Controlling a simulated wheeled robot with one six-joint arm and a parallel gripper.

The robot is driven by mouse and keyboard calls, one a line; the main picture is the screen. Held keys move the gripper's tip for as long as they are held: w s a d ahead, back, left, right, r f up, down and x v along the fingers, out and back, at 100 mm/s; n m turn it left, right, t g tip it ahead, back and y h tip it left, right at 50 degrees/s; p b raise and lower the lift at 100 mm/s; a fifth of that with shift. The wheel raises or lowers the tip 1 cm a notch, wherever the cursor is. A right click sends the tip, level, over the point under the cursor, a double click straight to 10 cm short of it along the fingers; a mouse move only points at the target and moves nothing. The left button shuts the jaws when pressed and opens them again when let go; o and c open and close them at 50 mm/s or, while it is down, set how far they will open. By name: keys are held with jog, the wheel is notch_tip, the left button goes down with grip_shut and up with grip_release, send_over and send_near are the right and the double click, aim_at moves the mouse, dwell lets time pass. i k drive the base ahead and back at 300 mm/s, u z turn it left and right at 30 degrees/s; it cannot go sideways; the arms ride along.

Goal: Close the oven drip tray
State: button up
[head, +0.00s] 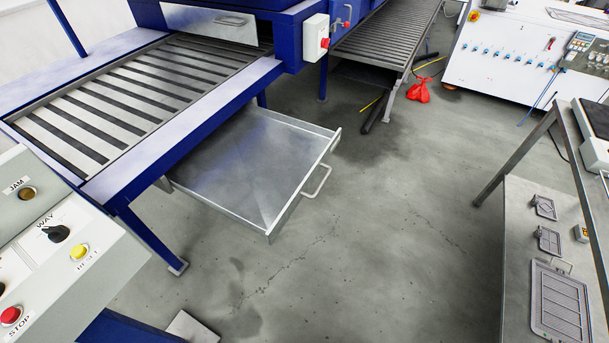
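The oven drip tray (248,170) is a shallow grey metal drawer, pulled well out from under the blue-framed conveyor table (150,172) in the head view. A metal bar handle (318,181) sits on its right-hand front face. The tray's rear end is hidden beneath the table. My gripper is not in view.
Concrete floor is open to the right of the tray. A grey control panel (62,250) with buttons stands at lower left. A metal bench (520,258) with small plates stands at right. A red bag (419,91) lies near the far slatted conveyor (385,40).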

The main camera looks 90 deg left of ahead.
aim_at(254, 169)
jog(key=u, duration=2.95)
jog(key=k, duration=0.35)
jog(key=u, duration=0.4)
jog(key=i, duration=1.2)
jog(key=z, duration=0.45)
